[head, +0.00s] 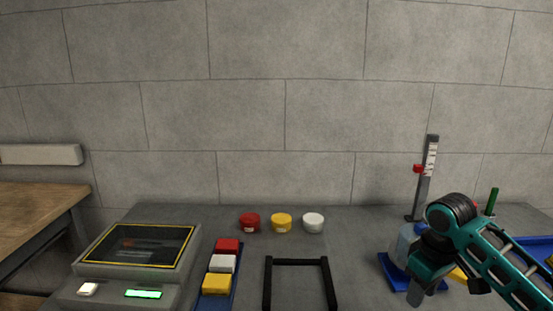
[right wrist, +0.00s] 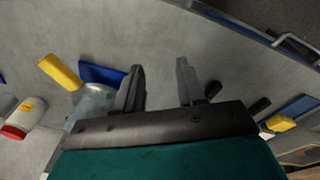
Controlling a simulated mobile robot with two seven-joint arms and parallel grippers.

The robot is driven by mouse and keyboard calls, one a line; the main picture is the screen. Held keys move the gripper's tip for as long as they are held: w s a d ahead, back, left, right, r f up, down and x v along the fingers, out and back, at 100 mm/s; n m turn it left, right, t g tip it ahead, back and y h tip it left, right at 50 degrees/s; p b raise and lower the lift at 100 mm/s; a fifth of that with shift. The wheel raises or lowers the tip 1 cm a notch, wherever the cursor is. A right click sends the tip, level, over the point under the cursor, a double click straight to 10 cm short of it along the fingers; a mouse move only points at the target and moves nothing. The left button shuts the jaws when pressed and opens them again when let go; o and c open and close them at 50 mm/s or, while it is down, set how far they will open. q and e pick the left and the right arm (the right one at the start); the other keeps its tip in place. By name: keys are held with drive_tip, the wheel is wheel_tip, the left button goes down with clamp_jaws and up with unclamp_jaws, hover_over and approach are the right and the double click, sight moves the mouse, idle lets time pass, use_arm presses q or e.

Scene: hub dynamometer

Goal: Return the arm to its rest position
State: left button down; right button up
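My right arm (head: 490,250) reaches in from the right in the head view, over the right end of the grey bench. Its right gripper (head: 445,290) points down near a blue tray (head: 396,280) and a pale, see-through jar (head: 405,243), which it partly hides. In the right wrist view the two fingers of the right gripper (right wrist: 160,85) stand apart with nothing between them. The jar (right wrist: 90,105) shows there just beside the left finger, partly covered by the gripper body; whether they touch is unclear. My left gripper is not in view.
A gauge stand (head: 427,175) with a red slider rises behind the right arm. Red (head: 250,223), yellow (head: 281,223) and white (head: 313,223) round caps line the back. A black frame (head: 297,262), a tray of coloured blocks (head: 214,302) and a screen console (head: 138,245) stand further left.

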drive_tip(key=s+a+f+t+y, duration=0.1)
drive_tip(key=s+a+f, duration=1)
drive_tip(key=s+a, duration=0.2)
drive_tip(key=s+r+m+t, duration=0.1)
drive_tip(key=s+m, duration=0.2)
drive_tip(key=s, duration=0.9)
drive_tip(key=w+a+f+n+t+y, duration=0.1)
drive_tip(key=w+a+f+t, duration=0.1)
drive_tip(key=w+f+t, duration=0.5)
drive_tip(key=shift+w+a+f, duration=0.2)
drive_tip(key=shift+a+f, duration=0.2)
drive_tip(key=shift+f, duration=0.3)
